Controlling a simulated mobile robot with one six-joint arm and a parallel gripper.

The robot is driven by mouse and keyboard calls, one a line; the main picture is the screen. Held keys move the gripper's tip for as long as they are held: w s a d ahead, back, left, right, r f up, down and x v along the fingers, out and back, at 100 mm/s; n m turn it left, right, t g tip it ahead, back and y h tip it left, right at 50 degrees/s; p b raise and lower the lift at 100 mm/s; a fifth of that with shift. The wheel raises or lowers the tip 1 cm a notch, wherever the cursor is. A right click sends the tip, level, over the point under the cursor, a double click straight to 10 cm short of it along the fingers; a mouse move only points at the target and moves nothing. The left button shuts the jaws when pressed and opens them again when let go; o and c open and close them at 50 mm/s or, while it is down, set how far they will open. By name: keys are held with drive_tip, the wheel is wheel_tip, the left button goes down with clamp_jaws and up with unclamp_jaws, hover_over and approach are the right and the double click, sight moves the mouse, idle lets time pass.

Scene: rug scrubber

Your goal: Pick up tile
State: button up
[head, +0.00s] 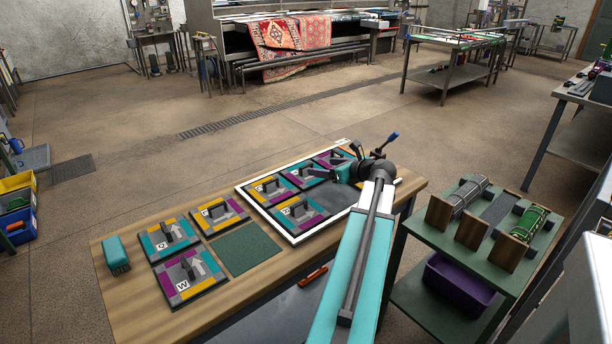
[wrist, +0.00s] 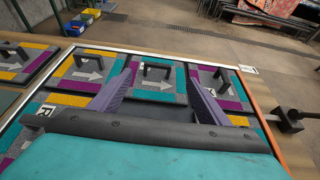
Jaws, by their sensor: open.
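My gripper (head: 318,173) is over the back of the white-framed tray (head: 283,236) on the wooden bench. In the wrist view its two purple fingers (wrist: 162,74) are spread and empty. A grey and teal tile (wrist: 154,97) with a white arrow and a black bridge-shaped handle shows between and beyond the fingertips; I cannot tell whether the handle is between them. More handled tiles lie in the tray, including one (head: 299,212) at the front. Loose tiles lie left of the tray: one marked Q (head: 170,240), one marked W (head: 187,277) and another (head: 219,214). My gripper hides part of the tray.
A green mat (head: 246,250) lies on the bench between loose tiles and tray. A teal brush (head: 116,254) stands at the bench's left end. A green cart (head: 430,237) with wooden blocks and a purple bin (head: 458,285) stands to the right. Open floor lies behind the bench.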

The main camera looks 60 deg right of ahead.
sight(306, 165)
drive_tip(key=shift+x, duration=2.8)
drive_tip(key=shift+x, duration=2.6)
drive_tip(key=shift+w+a, duration=0.1)
drive_tip(key=shift+a, duration=0.05)
drive_tip(key=c, duration=1.2)
drive_tip(key=shift+r, duration=0.2)
